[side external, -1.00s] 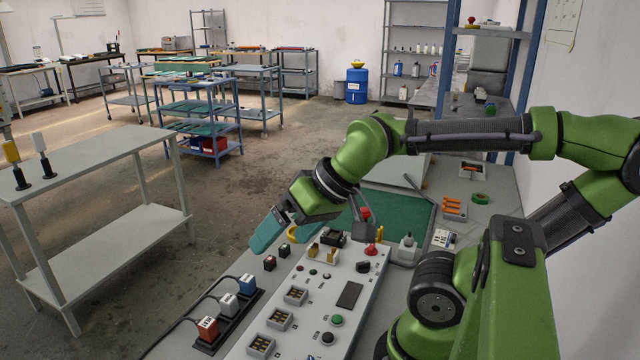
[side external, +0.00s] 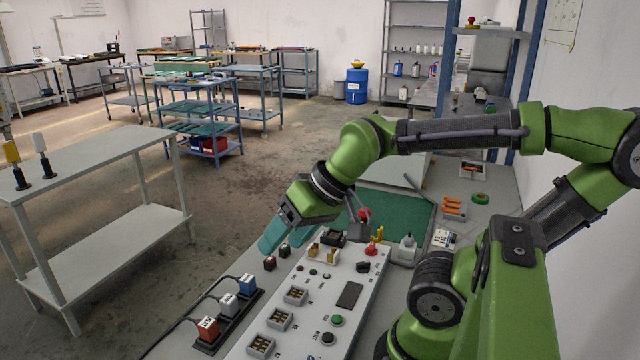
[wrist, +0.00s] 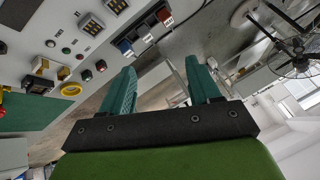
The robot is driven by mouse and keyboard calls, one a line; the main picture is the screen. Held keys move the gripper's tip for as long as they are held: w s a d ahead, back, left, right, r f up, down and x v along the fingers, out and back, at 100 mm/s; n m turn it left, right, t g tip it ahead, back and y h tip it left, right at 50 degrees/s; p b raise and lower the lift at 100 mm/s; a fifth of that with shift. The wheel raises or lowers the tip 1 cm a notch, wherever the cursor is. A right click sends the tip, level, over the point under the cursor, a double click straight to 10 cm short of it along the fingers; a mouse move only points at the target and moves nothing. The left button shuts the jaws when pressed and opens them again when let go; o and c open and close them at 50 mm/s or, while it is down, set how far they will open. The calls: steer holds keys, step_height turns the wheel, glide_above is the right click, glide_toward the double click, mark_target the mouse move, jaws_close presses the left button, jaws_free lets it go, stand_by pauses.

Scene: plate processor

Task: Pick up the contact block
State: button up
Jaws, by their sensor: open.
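My gripper (side external: 280,242) has two teal fingers, spread apart with nothing between them. Either may be the contact block; I cannot tell which. In the wrist view both blocks, one (wrist: 100,66) and the other (wrist: 86,75), lie left of my open gripper (wrist: 160,70), outside the gap between the fingers. They stand beside the control panel (side external: 312,290). My fingers appear apart from them.
A black strip with several cabled plugs (side external: 228,305) lies in front of the blocks. The panel carries buttons and sockets, with a red knob (side external: 371,249) at its far end. A green mat (side external: 400,212) is behind.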

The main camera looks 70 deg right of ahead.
steer(key=w+d+f+m+g, duration=0.2)
steer(key=w+d+m, duration=0.3)
steer(key=w+d, duration=0.1)
steer(key=m+g+h, duration=0.2)
steer(key=m+g, duration=0.3)
steer(key=m, duration=2.3)
glide_above(284, 246)
step_height(284, 246, down, 4)
steer(key=f, duration=1.1)
steer(key=shift+s+f, duration=0.1)
steer(key=shift+s, duration=0.15)
steer(key=shift+w+f, duration=0.2)
steer(key=shift+f, duration=2.8)
steer(key=shift+c, duration=0.2)
